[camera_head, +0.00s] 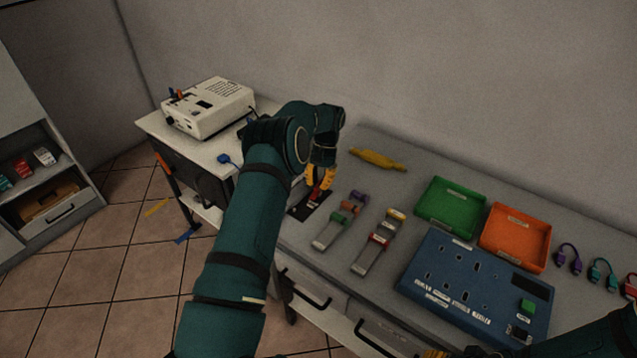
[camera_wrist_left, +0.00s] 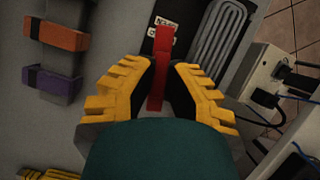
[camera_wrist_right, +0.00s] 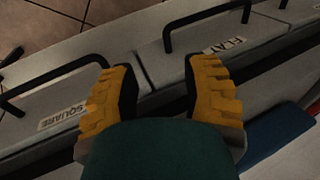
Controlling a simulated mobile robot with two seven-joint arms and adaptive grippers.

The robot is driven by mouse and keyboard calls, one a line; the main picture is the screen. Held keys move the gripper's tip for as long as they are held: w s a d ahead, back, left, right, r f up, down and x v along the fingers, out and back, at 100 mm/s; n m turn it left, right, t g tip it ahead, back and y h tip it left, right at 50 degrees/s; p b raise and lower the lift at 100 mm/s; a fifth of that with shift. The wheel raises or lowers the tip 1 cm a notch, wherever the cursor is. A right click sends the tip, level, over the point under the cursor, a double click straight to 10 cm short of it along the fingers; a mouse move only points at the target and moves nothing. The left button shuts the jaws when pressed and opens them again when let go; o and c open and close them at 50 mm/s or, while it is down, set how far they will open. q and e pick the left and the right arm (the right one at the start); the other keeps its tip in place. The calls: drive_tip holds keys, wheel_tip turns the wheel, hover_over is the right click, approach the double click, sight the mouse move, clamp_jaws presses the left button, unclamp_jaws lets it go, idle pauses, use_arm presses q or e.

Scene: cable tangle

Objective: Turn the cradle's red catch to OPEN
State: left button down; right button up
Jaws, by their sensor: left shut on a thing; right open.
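The red catch (camera_wrist_left: 160,68) is a flat red bar, seen in the left wrist view between the yellow fingers of my left gripper (camera_wrist_left: 160,80). The left gripper is shut on it. Beyond the catch is a black plate with white labels (camera_wrist_left: 163,30), too blurred to read. In the head view the left gripper (camera_head: 320,178) points down at the black cradle plate (camera_head: 303,206), where part of the catch (camera_head: 314,194) shows red. My right gripper (camera_wrist_right: 165,95) is open and empty above the drawer fronts; in the head view only its tip shows at the bottom.
Two grey holders (camera_head: 328,231) (camera_head: 370,252) with coloured blocks stand right of the cradle. A blue panel (camera_head: 470,290), a green tray (camera_head: 421,218) and an orange tray (camera_head: 486,246) lie farther right. A yellow object (camera_head: 378,159) lies behind. A white machine (camera_head: 208,107) stands on the left table.

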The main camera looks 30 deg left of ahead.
use_arm(q)
drive_tip(key=shift+d+f+m+y, duration=0.1)
drive_tip(key=shift+m+y, duration=0.4)
drive_tip(key=shift+m, duration=0.6)
drive_tip(key=c, duration=1)
unclamp_jaws()
drive_tip(key=v, duration=0.7)
drive_tip(key=shift+r, duration=0.3)
